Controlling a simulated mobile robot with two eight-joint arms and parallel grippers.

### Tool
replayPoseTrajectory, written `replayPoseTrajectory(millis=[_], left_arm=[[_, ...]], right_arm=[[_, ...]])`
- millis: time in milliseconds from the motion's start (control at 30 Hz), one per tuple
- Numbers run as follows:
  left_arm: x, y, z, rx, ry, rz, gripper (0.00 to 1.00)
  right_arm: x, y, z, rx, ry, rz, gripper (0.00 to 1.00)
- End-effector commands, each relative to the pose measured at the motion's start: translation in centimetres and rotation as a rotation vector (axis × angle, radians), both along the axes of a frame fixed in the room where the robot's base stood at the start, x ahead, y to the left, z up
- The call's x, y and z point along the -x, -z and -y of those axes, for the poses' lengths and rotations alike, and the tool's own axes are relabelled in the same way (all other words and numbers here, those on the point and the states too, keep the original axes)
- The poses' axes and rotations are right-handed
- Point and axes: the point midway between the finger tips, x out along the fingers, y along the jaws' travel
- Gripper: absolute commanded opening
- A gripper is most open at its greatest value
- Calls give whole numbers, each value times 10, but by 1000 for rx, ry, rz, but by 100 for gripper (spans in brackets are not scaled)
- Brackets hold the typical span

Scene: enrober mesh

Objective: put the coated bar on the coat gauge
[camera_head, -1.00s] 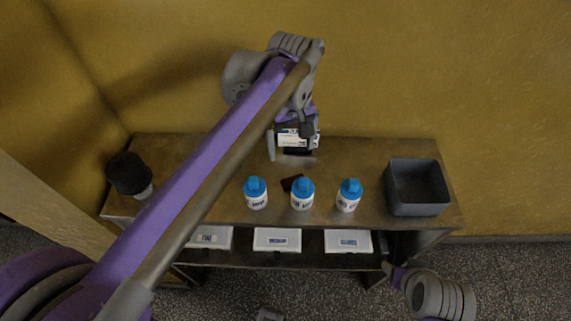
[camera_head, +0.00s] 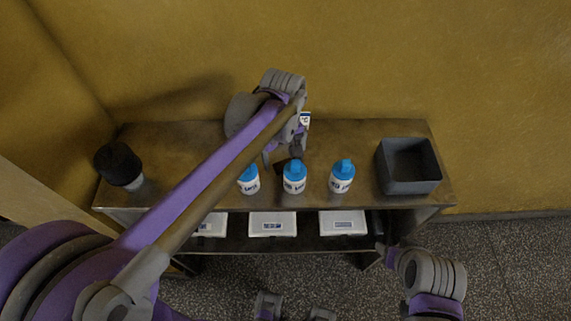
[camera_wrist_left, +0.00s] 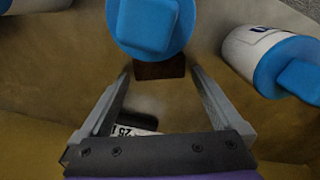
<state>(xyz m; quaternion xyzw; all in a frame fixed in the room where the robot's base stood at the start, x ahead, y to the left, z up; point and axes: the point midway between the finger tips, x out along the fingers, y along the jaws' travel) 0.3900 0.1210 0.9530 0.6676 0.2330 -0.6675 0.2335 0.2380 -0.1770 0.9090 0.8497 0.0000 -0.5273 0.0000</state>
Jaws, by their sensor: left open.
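The coated bar is a small dark brown block (camera_head: 282,163), lying on the bench just behind the blue-capped bottles. It also shows in the left wrist view (camera_wrist_left: 160,70), partly hidden by a blue cap. My left gripper (camera_head: 282,158) is open and over the bar; in the wrist view its fingertips (camera_wrist_left: 161,72) are either side of it. I cannot tell whether they touch it. The coat gauge (camera_head: 305,119) stands behind, mostly hidden by my left arm; what looks like its dark body with a white "25" label (camera_wrist_left: 128,128) shows beneath the gripper. My right gripper (camera_head: 386,252) is low at the right, its jaws unclear.
Three white bottles with blue caps (camera_head: 294,176) stand in a row close in front of the bar. A grey open bin (camera_head: 410,184) is at the right and a black-topped container (camera_head: 121,166) at the left. White boxes (camera_head: 272,224) sit on the shelf below.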

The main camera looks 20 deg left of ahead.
Motion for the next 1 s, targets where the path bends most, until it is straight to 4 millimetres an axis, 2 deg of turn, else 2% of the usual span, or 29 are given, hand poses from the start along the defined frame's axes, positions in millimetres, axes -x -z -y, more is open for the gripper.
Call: replayPoseTrajectory(millis=[167, 200, 400, 500, 767, 867, 1000], left_arm=[[0, 0, 0, 0, 0, 0, 100], [0, 0, 0, 0, 0, 0, 96], [0, 0, 0, 0, 0, 0, 60], [0, 0, 0, 0, 0, 0, 46], [0, -4, 0, 0, 0, 0, 45], [0, -16, 0, 0, 0, 0, 45], [0, -45, 0, 0, 0, 0, 45]], right_arm=[[0, 0, 0, 0, 0, 0, 60], [0, 0, 0, 0, 0, 0, 60], [0, 0, 0, 0, 0, 0, 60], [0, 0, 0, 0, 0, 0, 60], [0, -1, 0, 0, 0, 0, 60], [0, -2, 0, 0, 0, 1, 60], [-1, -5, 0, 0, 0, 2, 60]])
